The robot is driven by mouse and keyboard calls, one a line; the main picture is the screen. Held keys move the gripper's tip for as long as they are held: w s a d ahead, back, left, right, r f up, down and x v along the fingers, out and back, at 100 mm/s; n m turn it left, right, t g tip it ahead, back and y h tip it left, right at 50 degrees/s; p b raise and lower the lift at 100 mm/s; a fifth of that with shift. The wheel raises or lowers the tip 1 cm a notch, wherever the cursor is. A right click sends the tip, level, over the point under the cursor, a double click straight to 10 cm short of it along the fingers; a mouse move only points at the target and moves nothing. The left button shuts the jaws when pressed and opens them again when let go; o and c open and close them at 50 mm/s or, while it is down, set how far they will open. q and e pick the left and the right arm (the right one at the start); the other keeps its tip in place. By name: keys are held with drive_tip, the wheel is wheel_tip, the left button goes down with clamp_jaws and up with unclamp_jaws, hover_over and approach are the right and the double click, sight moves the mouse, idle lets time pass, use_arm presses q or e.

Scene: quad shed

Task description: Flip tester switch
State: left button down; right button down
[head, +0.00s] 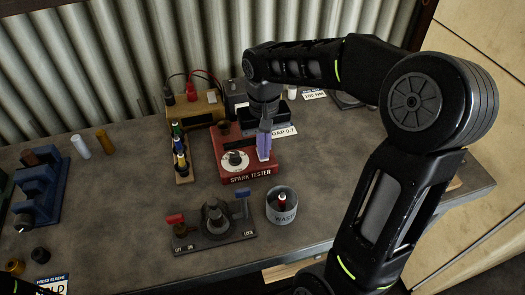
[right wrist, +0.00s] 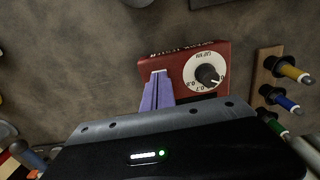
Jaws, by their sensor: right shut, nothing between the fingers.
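The red spark tester (head: 249,178) sits on the workbench in the middle of the head view. Its white dial with a black knob (head: 236,160) faces up; in the right wrist view the dial (right wrist: 207,75) is right of my fingers. My right gripper (head: 264,147) is over the tester's right part, its purple fingers shut with nothing between them. In the right wrist view the fingertips (right wrist: 158,74) overlap the tester's red top near its left end. I cannot tell whether they touch it. No separate switch is clearly visible; the gripper hides part of the tester. My left gripper is not in view.
A rack of colored plugs (head: 180,155) stands left of the tester. A wooden box with leads (head: 196,110) stands behind.

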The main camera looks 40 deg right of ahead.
drive_tip(key=shift+r+p, duration=2.35)
drive_tip(key=shift+r, duration=1)
